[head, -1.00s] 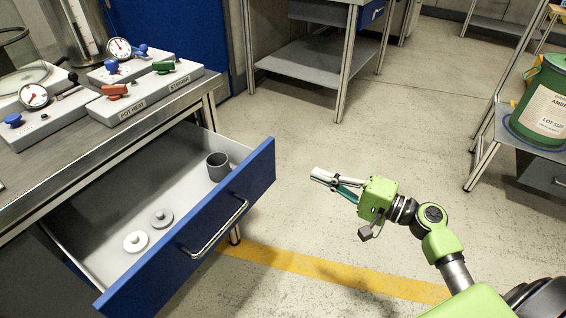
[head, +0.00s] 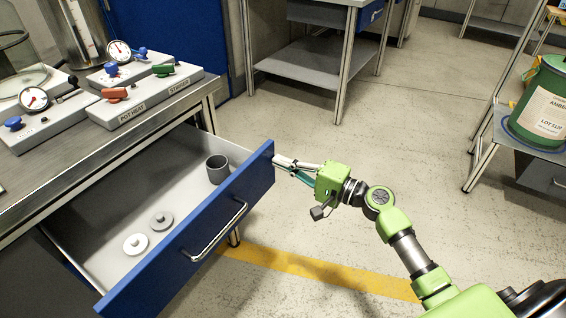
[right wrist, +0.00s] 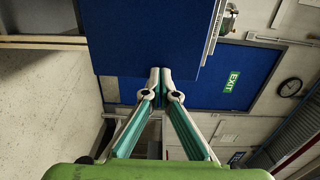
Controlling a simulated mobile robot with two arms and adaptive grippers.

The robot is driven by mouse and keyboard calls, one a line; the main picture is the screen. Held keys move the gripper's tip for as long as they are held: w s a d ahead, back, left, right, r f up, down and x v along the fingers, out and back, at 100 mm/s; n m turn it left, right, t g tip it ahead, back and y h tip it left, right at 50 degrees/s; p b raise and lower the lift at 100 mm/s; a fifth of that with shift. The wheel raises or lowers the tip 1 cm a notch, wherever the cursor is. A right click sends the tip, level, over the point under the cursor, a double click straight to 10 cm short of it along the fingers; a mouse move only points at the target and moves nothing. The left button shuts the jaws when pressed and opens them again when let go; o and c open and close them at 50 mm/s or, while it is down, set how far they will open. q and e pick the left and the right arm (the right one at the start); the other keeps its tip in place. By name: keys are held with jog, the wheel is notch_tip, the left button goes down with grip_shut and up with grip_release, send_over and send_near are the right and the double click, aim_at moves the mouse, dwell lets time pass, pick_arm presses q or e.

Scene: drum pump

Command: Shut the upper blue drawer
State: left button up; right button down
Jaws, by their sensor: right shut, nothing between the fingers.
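The upper blue drawer (head: 172,252) stands pulled well out from under the steel bench in the head view. Its blue front carries a metal bar handle (head: 214,230). Inside lie a dark grey cup (head: 217,168), a grey lidded disc (head: 161,220) and a white one (head: 136,243). My right gripper (head: 277,160) is shut and empty, with its tips at the far right end of the drawer front. In the right wrist view the shut fingertips (right wrist: 160,74) overlap the lower edge of a blue panel (right wrist: 150,38); I cannot tell whether they touch it. My left gripper is not in view.
The steel bench (head: 190,98) above the drawer bears control boxes with gauges and coloured levers. A green drum (head: 541,105) stands on a shelf unit at the right. A second bench (head: 300,75) stands behind. The floor between is clear.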

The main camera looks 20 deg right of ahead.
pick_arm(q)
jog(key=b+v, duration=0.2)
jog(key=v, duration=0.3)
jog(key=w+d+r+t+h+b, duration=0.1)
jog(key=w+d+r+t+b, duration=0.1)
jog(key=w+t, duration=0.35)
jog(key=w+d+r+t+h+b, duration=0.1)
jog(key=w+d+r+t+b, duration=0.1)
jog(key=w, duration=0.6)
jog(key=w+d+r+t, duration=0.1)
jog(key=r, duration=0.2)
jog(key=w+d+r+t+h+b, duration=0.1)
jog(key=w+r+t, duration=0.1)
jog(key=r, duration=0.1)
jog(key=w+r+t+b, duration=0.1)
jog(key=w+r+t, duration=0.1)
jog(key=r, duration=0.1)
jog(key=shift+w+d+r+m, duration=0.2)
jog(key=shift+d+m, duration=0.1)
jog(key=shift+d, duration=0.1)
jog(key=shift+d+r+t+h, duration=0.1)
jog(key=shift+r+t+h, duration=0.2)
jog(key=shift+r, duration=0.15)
pick_arm(e)
jog(key=x, duration=2.3)
jog(key=shift+w+a, duration=0.25)
jog(key=shift+w, duration=0.05)
